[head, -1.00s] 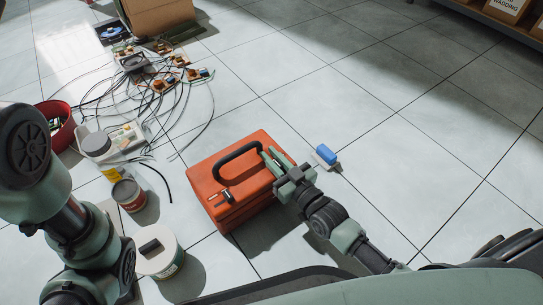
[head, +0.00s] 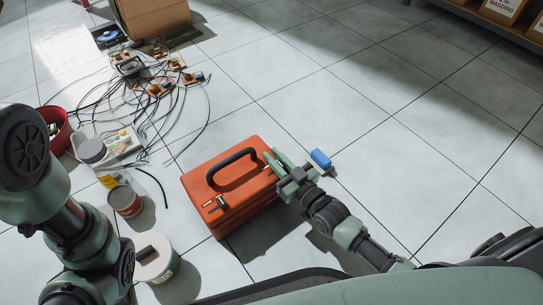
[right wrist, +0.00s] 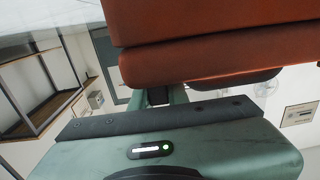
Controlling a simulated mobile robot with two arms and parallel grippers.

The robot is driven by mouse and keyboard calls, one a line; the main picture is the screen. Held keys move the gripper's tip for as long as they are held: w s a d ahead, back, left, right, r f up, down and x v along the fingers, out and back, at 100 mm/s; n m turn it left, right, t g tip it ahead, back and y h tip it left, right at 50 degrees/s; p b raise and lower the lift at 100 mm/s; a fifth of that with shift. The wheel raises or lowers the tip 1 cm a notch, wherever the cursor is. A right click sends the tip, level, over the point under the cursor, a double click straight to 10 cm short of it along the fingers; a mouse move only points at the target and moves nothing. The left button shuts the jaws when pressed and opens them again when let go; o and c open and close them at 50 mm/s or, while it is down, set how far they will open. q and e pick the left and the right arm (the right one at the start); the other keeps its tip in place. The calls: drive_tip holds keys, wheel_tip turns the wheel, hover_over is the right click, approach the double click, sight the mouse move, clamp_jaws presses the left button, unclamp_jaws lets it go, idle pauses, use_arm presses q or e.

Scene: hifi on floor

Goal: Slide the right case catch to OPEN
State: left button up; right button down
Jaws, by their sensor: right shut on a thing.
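The orange case (head: 222,177) lies on the floor at the middle of the head view, with a black handle (head: 232,164) on top. One catch (head: 217,202), dark and silver, shows at the lid's front left. My right gripper (head: 271,163) is at the case's right edge, beside the handle's right end. It is shut on the right case catch, which its fingers hide, so the catch's position cannot be read. In the right wrist view the orange case (right wrist: 220,55) fills the top, and the fingertips are hidden. My left arm shows at the left, but its gripper does not.
A blue-topped object (head: 320,159) lies on the floor right of the case. A white tub (head: 155,262), a red-brown can (head: 125,201) and a red bucket (head: 58,130) stand to the left. Cables and boards (head: 160,85) spread behind. The floor at right is clear.

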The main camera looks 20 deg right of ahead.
sight(285, 167)
drive_tip(key=shift+d+f, duration=0.1)
drive_tip(key=shift+d, duration=0.1)
drive_tip(key=c, duration=1.4)
unclamp_jaws()
drive_tip(key=shift+o, duration=0.2)
drive_tip(key=p+v, duration=0.4)
drive_tip(key=v, duration=0.3)
drive_tip(key=shift+s+d+p, duration=0.1)
drive_tip(key=shift+s+p, duration=0.2)
drive_tip(key=shift+s, duration=0.1)
